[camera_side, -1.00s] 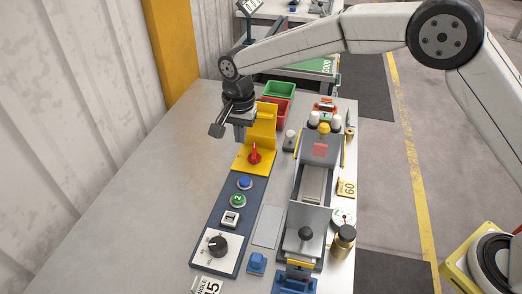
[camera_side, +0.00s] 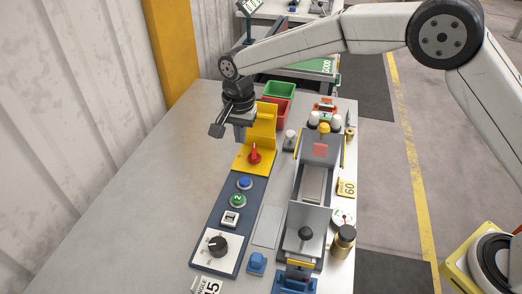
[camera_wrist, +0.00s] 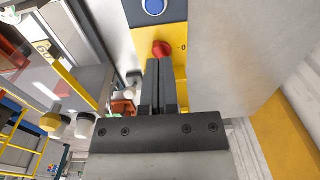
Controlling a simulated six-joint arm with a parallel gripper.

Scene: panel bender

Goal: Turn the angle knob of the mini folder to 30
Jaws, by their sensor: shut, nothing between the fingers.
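The angle knob (camera_side: 217,246) is a black dial on a white plate (camera_side: 230,257) at the near end of the dark blue panel in the side view. Its scale marks are too small to read there. My gripper (camera_side: 239,133) is shut and empty above the yellow bracket at the far end of the panel, well away from the angle knob. In the wrist view my gripper fingers (camera_wrist: 159,85) are together, pointing toward a red knob (camera_wrist: 162,49) with a 0 mark beside it. The angle knob is not in the wrist view.
The red knob on the yellow bracket (camera_side: 262,125), a blue button (camera_side: 245,183), a green button (camera_side: 238,200) and a white switch (camera_side: 230,218) line the panel. The folder (camera_side: 312,185) stands to the right. A card reading 15 (camera_side: 210,286) lies near. The table's left side is clear.

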